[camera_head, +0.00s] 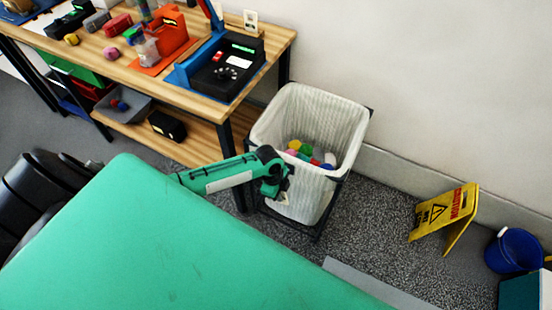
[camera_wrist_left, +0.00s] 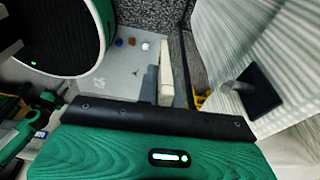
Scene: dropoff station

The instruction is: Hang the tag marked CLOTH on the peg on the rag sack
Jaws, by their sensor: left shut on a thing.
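The rag sack (camera_head: 335,110) is a pale striped fabric bag in a dark frame, standing open at the end of the workbench. In the left wrist view its side (camera_wrist_left: 215,45) fills the right, with a grey peg (camera_wrist_left: 234,87) sticking out from a dark square plate. My left gripper (camera_head: 281,194) is at the sack's near left side, below the rim. It is shut on a cream tag (camera_wrist_left: 165,74), seen nearly edge-on, so its lettering cannot be read. In the wrist view the tag is left of the peg and apart from it. My right gripper is not in view.
Several coloured rags (camera_head: 305,153) lie in the sack. The wooden workbench (camera_head: 185,92) with a black and blue device (camera_head: 225,65) stands left of it. A yellow caution sign (camera_head: 444,213) and a blue bucket (camera_head: 513,250) are on the floor at the right.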

